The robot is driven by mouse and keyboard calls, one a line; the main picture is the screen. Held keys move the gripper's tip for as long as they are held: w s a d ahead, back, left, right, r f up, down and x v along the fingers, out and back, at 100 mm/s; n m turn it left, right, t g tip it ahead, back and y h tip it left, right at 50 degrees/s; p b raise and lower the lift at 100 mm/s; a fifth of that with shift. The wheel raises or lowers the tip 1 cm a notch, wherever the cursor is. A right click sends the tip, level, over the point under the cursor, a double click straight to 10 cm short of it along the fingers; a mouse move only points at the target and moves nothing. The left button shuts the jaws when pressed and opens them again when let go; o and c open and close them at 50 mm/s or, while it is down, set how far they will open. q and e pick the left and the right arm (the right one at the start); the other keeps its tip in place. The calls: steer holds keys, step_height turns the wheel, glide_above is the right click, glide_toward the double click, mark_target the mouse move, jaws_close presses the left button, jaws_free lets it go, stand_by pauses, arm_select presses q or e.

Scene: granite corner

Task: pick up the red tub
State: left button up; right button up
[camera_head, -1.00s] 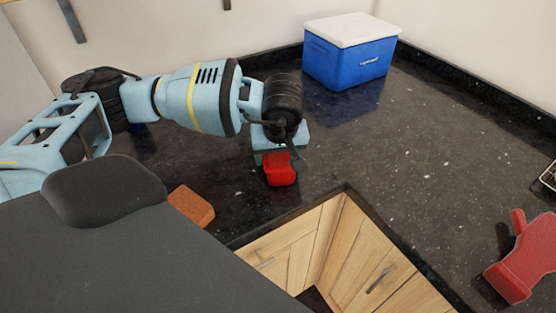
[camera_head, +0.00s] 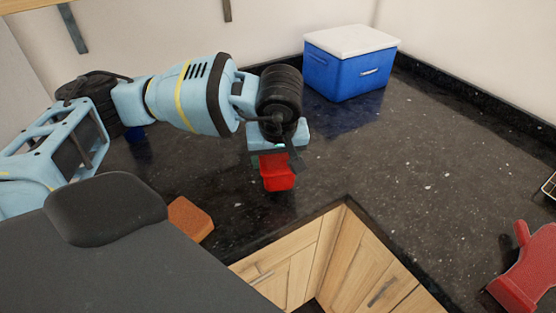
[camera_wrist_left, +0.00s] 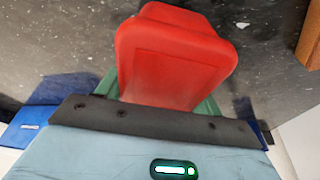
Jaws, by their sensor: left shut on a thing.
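The red tub (camera_head: 278,178) hangs below my left gripper (camera_head: 277,158) near the inner corner of the counter. In the left wrist view the red tub (camera_wrist_left: 172,58) fills the space in front of the gripper, with green finger parts (camera_wrist_left: 207,106) on both sides of it. My left gripper is shut on the tub. The tub appears a little above the counter in the head view. My right gripper is not in view.
A blue cooler with a white lid (camera_head: 350,65) stands at the back. An orange-brown block (camera_head: 189,219) lies near the front left edge. A red mitt (camera_head: 527,272) lies at the right. Wooden cabinets (camera_head: 300,258) drop below the edge. The counter's middle right (camera_head: 410,150) is clear.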

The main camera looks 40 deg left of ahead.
arm_select(q)
steer(key=s+d, duration=0.1)
steer(key=s, duration=0.3)
steer(key=s+d+r, duration=0.1)
steer(key=s+d, duration=0.1)
steer(key=s, duration=0.2)
steer(key=s+d, duration=0.1)
steer(key=s, duration=0.3)
steer(key=shift+d+r, duration=0.15)
steer(key=shift+s+d, duration=0.25)
steer(key=shift+s, duration=0.5)
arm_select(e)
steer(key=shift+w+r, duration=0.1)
arm_select(q)
steer(key=shift+w+d+r+m+p, duration=0.2)
steer(key=shift+w+r+m+p, duration=0.05)
steer(key=shift+w+m+p, duration=0.05)
steer(key=w+d+r+m+t+h+p, duration=0.1)
steer(key=w+d+r+m+h+p, duration=0.1)
steer(key=w+m, duration=0.5)
steer(key=shift+w+d+r+m+p, duration=0.35)
steer(key=shift+d+r+m+p, duration=0.05)
steer(key=shift+r+m+p, duration=0.35)
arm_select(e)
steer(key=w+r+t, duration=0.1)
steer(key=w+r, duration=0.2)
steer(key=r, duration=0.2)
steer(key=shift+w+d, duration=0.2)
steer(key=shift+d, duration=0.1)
